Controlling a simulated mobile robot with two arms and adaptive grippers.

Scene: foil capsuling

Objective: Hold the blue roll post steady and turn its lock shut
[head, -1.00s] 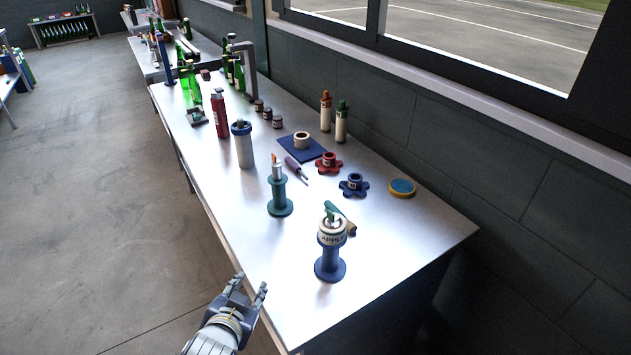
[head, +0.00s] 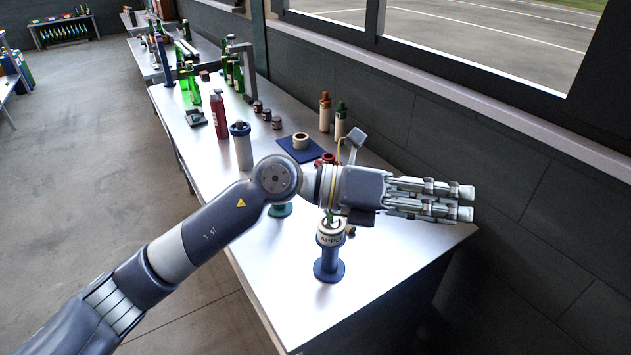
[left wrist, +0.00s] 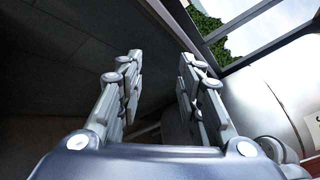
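The blue roll post (head: 329,266) stands upright near the front end of the metal table. My right gripper is not in view.
A teal post (head: 281,210) is partly hidden behind my left arm. Farther back are a red holder (head: 326,160), a blue mat (head: 288,145) with a cream roll, a grey blue-capped container (head: 243,150) and several bottles. The table's front corner is clear.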

